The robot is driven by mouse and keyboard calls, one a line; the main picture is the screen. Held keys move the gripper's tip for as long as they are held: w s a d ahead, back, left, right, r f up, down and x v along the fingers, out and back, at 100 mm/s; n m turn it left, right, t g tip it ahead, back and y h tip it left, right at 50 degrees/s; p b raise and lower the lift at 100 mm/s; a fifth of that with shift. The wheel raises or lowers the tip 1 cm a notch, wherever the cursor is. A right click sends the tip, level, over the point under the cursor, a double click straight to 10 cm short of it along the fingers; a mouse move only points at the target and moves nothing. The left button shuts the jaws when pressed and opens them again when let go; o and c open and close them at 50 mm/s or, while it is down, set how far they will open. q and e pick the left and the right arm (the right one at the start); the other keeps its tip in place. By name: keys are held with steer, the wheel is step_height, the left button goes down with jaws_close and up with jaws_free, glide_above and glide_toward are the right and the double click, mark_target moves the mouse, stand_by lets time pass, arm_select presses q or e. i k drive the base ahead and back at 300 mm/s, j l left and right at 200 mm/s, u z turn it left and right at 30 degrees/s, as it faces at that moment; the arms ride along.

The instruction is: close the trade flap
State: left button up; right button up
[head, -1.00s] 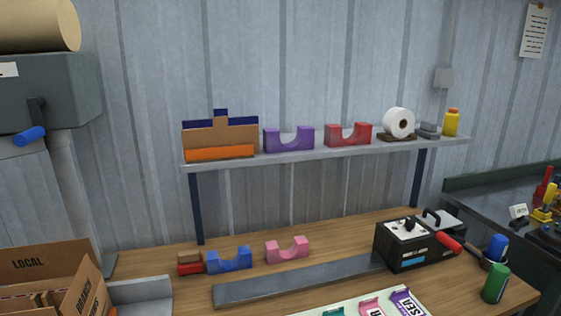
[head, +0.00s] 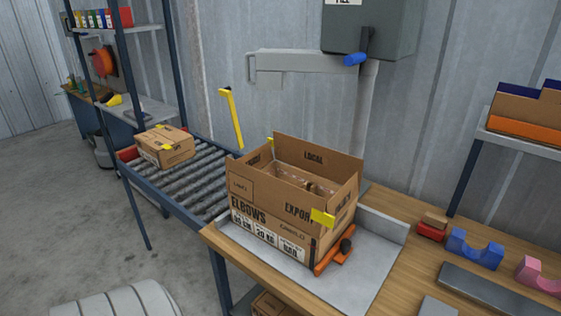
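An open cardboard box (head: 265,225) stands in a grey metal tray on the wooden bench, with its flaps raised. Some brown contents show inside the box. A yellow clip (head: 322,217) sits at the front right corner. Neither gripper is in view.
A roller conveyor (head: 190,176) runs left of the bench, carrying a smaller closed carton (head: 165,147). An orange clamp-like part (head: 335,258) lies against the box's right side. Blue (head: 474,249) and pink (head: 540,275) cradles stand at right. A grey machine (head: 370,30) hangs behind.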

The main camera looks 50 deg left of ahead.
mark_target(258, 159)
steer(key=u, duration=1.45)
steer(key=i+j+z, duration=0.1)
steer(key=j, duration=0.25)
